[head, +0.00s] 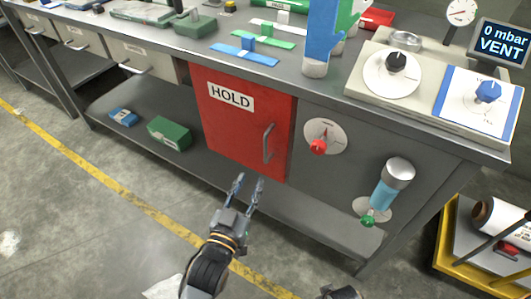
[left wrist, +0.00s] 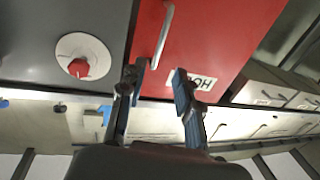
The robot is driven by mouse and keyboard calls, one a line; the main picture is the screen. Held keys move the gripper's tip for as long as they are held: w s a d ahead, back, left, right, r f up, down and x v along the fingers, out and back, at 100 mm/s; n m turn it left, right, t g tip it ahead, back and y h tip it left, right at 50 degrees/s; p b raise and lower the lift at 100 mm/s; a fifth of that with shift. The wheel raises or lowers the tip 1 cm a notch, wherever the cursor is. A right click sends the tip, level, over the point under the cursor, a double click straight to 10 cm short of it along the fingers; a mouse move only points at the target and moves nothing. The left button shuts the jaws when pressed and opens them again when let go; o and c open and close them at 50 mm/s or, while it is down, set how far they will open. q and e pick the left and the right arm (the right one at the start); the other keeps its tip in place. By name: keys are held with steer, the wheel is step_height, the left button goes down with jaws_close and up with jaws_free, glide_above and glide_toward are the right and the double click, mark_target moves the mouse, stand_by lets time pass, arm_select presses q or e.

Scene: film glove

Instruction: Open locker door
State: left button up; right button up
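The red locker door (head: 238,125) with a white HOLD label sits under the workbench and looks closed. Its vertical metal handle (head: 268,143) is near the door's right edge. My left gripper (head: 248,180) is open and empty, in front of and below the handle in the head view. In the left wrist view the view is turned over: the door (left wrist: 225,40) fills the upper right, and the handle (left wrist: 163,35) stands beyond the fingertips of my left gripper (left wrist: 158,75), apparently not between them. Of my right arm only a small part shows at the bottom edge; its gripper cannot be made out.
A dial with a red knob (head: 318,147) and a blue cylinder (head: 390,184) with a green knob are right of the door. A lower shelf (head: 185,158) carries a green box (head: 170,133). A yellow-framed cart (head: 451,245) stands at right.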

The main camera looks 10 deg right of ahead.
mark_target(265, 150)
arm_select(q)
steer(key=b+x, duration=0.2)
steer(key=x, duration=1)
steer(key=shift+w+f, duration=0.1)
steer(key=shift+f, duration=0.05)
steer(key=shift+w+d, duration=0.2)
steer(key=shift+w, duration=0.2)
arm_select(e)
step_height(265, 150, up, 7)
steer(key=w, duration=0.2)
steer(key=shift+w+f, duration=0.2)
steer(key=shift+w, duration=0.05)
steer(key=shift+a, duration=0.1)
arm_select(q)
jaws_close()
